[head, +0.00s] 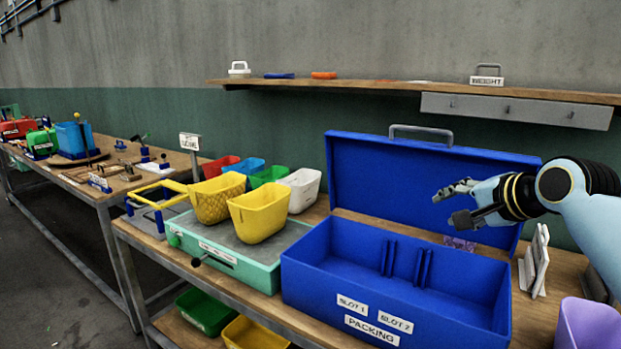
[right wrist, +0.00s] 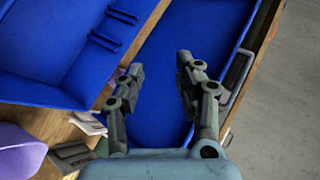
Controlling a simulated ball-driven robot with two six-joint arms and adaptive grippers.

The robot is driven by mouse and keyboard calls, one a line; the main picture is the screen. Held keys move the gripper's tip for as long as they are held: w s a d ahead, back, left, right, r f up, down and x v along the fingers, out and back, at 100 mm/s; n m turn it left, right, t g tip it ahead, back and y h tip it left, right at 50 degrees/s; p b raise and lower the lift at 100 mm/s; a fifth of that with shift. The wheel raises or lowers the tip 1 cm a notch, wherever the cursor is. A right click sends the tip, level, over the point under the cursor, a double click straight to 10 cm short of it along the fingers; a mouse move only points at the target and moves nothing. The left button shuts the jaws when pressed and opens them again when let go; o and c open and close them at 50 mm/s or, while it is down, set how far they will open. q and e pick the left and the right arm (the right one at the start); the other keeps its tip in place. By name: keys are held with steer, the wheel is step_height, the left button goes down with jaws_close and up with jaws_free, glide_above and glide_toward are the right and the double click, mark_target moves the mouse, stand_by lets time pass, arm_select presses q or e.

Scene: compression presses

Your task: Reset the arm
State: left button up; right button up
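My right gripper (head: 456,204) is in front of the raised lid of the blue packing box (head: 395,327), above the box's right part. In the right wrist view its two fingers (right wrist: 160,75) are spread apart with nothing between them, and the blue lid (right wrist: 195,40) lies behind them. The right arm comes in from the right edge of the head view. My left gripper is not in the head view.
The box is open, with dividers (head: 405,262) inside. A green-sided tray (head: 222,262) with yellow bins (head: 259,211) stands left of it. A white stand (head: 537,262) and a purple container (head: 588,325) are at right. A shelf (head: 390,89) runs above.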

steer(key=s+a+f+n+g+h, duration=0.1)
steer(key=s+f+n+g, duration=0.15)
steer(key=s+f, duration=0.45)
steer(key=s+a+f+n+g+h, duration=0.1)
steer(key=s+f+n, duration=0.3)
steer(key=s, duration=0.7)
steer(key=s+d+f+n+g+h, duration=0.15)
steer(key=s+n+g, duration=0.4)
steer(key=s, duration=1.55)
step_height(320, 180, down, 35)
steer(key=s+d+n+b, duration=0.1)
steer(key=s+d+b, duration=0.15)
steer(key=b, duration=0.65)
steer(key=s+f+b, duration=0.4)
steer(key=s+f, duration=0.5)
steer(key=f, duration=0.3)
steer(key=s+d+f+g+b, duration=0.1)
steer(key=s+f+b, duration=0.3)
steer(key=s+f, duration=0.5)
step_height(320, 180, down, 3)
steer(key=shift+f, duration=0.1)
steer(key=shift+g, duration=0.3)
